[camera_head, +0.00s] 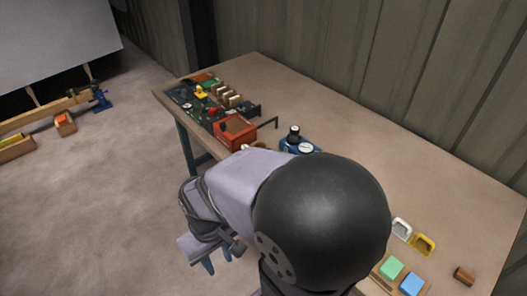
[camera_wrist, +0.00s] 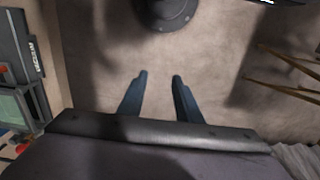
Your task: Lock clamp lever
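A blue clamp (camera_head: 100,98) stands at the right end of a long wooden beam at the far left in the head view. It is small there, and I cannot make out how its lever lies. I cannot pick out the clamp in the wrist view. My gripper (camera_head: 216,260) hangs beside the near edge of the workbench, well apart from the clamp. In the wrist view my gripper (camera_wrist: 158,75) has its two blue fingers apart, with only bare floor between them. My own arm covers part of the bench in the head view.
The workbench (camera_head: 345,115) holds a red box (camera_head: 235,131), a blue device with a gauge (camera_head: 300,143), and green (camera_head: 391,267) and light-blue (camera_head: 412,283) blocks. Wooden bins (camera_head: 14,147) stand by the beam. Wooden legs (camera_wrist: 285,72) show at right in the wrist view. The floor (camera_head: 90,215) left is clear.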

